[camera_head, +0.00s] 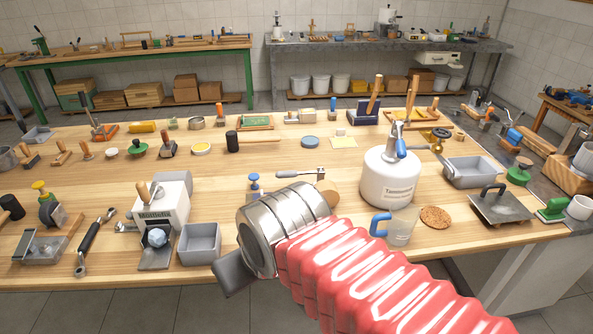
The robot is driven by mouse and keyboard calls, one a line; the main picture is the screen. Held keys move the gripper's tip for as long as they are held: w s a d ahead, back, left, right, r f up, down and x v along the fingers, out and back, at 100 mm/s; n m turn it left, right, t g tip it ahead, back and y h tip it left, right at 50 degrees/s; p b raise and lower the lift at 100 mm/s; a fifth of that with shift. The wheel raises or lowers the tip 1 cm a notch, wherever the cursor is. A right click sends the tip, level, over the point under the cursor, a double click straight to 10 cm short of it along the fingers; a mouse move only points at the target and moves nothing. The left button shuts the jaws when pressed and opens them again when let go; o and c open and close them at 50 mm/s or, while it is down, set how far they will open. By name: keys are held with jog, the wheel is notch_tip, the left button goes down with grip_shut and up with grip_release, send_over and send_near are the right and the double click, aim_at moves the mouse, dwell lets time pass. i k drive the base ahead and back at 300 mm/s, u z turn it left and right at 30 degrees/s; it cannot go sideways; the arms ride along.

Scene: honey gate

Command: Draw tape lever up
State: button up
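My arm, in a red ribbed sleeve with a metal cuff, reaches in from the lower right. Only a dark grey part of my gripper (234,274) shows past the cuff, near the front edge of the bench; whether its fingers are open or shut is hidden. Just behind the cuff, a metal lever (299,172) lies nearly level beside a tan round piece (326,195), partly covered by my arm. It may be the tape lever, but I cannot tell for sure. No gripper part visibly touches it.
A grey bin (200,244) and a white-grey mill-like device (160,212) stand left of my gripper. A white tank (390,178), a clear jug (402,226) and a cork disc (436,217) stand right. Several tools crowd the wooden bench (290,150); its middle has some bare room.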

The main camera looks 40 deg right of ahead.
aim_at(292, 173)
jog(key=u, duration=0.05)
jog(key=i, duration=1)
jog(key=z, duration=0.05)
